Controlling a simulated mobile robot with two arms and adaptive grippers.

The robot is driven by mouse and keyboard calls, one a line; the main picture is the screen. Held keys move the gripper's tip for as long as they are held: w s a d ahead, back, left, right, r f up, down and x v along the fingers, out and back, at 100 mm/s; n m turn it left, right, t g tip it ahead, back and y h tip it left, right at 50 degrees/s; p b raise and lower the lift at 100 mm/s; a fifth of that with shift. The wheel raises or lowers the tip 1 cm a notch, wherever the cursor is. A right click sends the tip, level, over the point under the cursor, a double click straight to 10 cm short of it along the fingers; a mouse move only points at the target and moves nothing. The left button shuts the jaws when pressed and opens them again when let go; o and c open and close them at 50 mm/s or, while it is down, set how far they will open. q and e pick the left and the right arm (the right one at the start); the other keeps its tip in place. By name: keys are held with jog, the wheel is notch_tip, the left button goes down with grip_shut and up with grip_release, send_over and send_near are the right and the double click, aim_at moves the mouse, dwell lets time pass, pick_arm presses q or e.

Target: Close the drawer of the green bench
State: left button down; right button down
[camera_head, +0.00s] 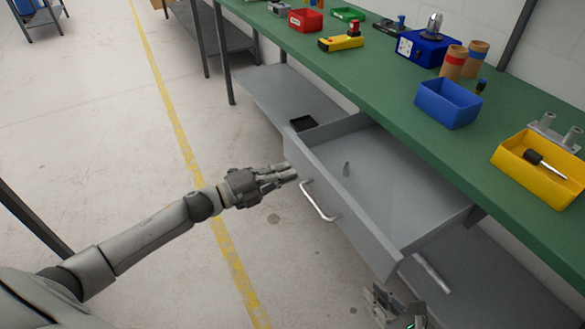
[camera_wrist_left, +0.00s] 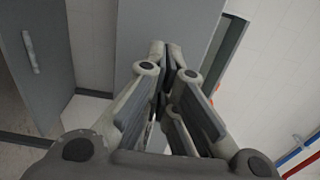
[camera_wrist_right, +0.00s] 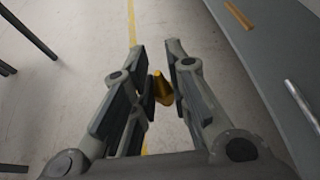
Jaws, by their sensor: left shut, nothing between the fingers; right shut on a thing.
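The green bench (camera_head: 400,95) runs along the right in the head view. Its grey drawer (camera_head: 375,235) is pulled well out, with a silver handle (camera_head: 318,203) on its front. A handle (camera_wrist_left: 31,52) shows at left in the left wrist view. My right gripper (camera_head: 390,302) is low at the bottom edge, near the drawer's near end. In the right wrist view it is shut on a small yellow thing (camera_wrist_right: 161,88).
On the bench top stand a blue bin (camera_head: 448,103), a yellow bin (camera_head: 540,170), a red bin (camera_head: 305,20) and other items. A second handle (camera_head: 432,273) shows beside the drawer's near end. A grey lower shelf (camera_head: 280,95) is under the bench.

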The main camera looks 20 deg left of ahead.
pick_arm(q)
jog(key=shift+x, duration=1.2)
pick_arm(e)
jog(key=shift+r, duration=0.15)
pick_arm(q)
jog(key=shift+w, duration=0.1)
